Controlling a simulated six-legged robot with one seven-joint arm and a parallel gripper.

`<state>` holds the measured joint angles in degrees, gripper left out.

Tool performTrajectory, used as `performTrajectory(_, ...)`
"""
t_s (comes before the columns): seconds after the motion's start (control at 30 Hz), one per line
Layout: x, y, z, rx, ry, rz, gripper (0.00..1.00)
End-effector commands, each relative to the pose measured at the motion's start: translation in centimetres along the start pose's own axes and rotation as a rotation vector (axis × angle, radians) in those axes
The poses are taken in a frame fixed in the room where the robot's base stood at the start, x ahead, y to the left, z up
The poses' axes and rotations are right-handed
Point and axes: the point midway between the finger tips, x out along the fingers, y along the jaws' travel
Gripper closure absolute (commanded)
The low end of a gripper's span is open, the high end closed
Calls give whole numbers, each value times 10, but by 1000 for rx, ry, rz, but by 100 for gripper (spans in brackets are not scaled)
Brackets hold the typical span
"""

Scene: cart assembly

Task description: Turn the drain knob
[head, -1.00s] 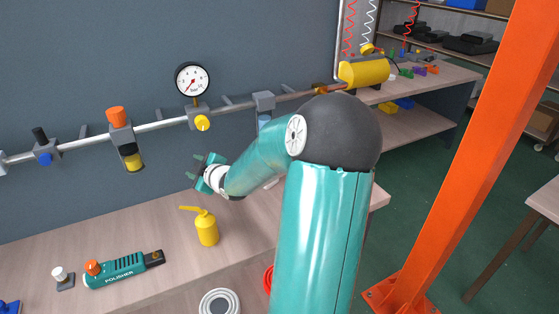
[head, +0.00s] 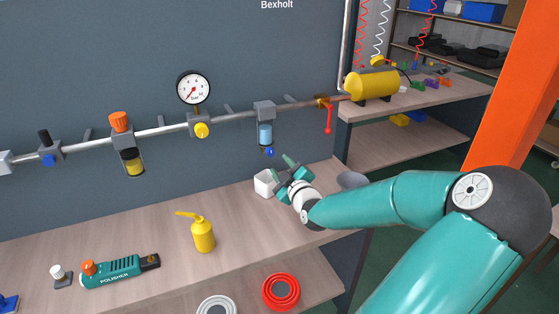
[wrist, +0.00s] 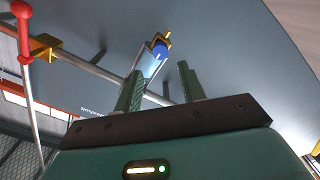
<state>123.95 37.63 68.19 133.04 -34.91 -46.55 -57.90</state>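The drain knob (head: 268,152) is a small blue knob at the bottom of a clear filter bowl (head: 265,134) with blue liquid, hanging from the wall pipe. My gripper (head: 289,170) is open and empty, below and slightly right of the knob, with its fingers pointing up toward it. In the wrist view, the blue knob (wrist: 160,50) shows beyond the fingertips, between the two fingers of my gripper (wrist: 160,72). A gap remains between fingers and knob. A brass-coloured tip (wrist: 161,38) sits at the knob's end.
A red valve lever (head: 328,118) hangs from the pipe at right. A yellow oil can (head: 202,235) stands on the bench at left.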

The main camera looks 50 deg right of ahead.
Motion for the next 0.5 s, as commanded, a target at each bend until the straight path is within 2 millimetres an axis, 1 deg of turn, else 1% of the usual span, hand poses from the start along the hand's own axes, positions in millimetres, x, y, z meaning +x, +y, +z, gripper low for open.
performTrajectory(0.1, 17, -2, -1, 4, 2, -2, 60)
performTrajectory(0.3, 43, -2, 0, 4, 1, -2, 60)
performTrajectory(0.5, 62, 1, 2, 4, -1, 0, 60)
